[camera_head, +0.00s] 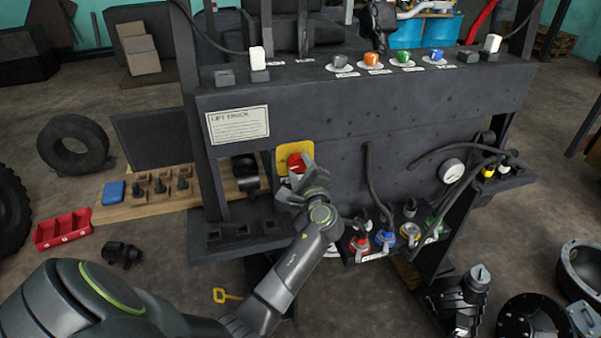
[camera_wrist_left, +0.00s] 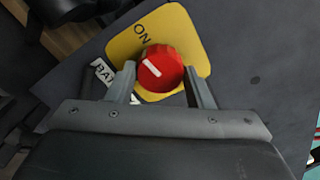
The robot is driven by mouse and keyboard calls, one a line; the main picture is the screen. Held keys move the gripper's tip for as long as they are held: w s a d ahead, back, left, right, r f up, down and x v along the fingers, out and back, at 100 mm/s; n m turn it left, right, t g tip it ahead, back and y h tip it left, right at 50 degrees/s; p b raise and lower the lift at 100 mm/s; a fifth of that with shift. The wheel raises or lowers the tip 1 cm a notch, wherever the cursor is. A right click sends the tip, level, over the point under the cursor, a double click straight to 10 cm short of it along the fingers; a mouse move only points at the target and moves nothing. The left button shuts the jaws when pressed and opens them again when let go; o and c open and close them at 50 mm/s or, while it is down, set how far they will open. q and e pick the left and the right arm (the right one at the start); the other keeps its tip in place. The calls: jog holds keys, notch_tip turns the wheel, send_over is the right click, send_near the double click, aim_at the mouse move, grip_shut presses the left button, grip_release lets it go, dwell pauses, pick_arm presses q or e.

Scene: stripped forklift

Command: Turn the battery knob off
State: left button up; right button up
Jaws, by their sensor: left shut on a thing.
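The red battery knob (camera_head: 296,162) sits on a yellow plate (camera_head: 282,155) on the front of the dark forklift panel. In the left wrist view the knob (camera_wrist_left: 160,69) has a white pointer line, and the yellow plate (camera_wrist_left: 201,52) shows the word "ON" above it. The pointer slants toward the upper left, roughly toward "ON". My left gripper (camera_head: 303,172) is at the knob. Its two fingers (camera_wrist_left: 163,85) stand on either side of the knob, shut on it. A label starting "BAT" is partly hidden behind a finger. My right gripper is not in view.
A lift truck sign (camera_head: 238,124) is left of the plate. Colored buttons (camera_head: 371,58) line the panel top. Below right are hoses with colored connectors (camera_head: 384,236) and a gauge (camera_head: 452,171). A red tray (camera_head: 62,229) lies on the floor at left.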

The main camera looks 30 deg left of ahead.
pick_arm(q)
jog(key=n+b, duration=0.3)
jog(key=n, duration=0.1)
jog(key=shift+f+n+b, duration=0.15)
jog(key=shift+n+b, duration=0.15)
jog(key=shift+b, duration=0.1)
jog(key=n+b, duration=0.3)
jog(key=shift+n, duration=0.3)
jog(key=n+b, duration=0.3)
jog(key=n, duration=0.1)
jog(key=shift+r+n+b, duration=0.2)
jog(key=shift+n+b, duration=1.1)
jog(key=shift+n, duration=0.8)
jog(key=o, duration=1)
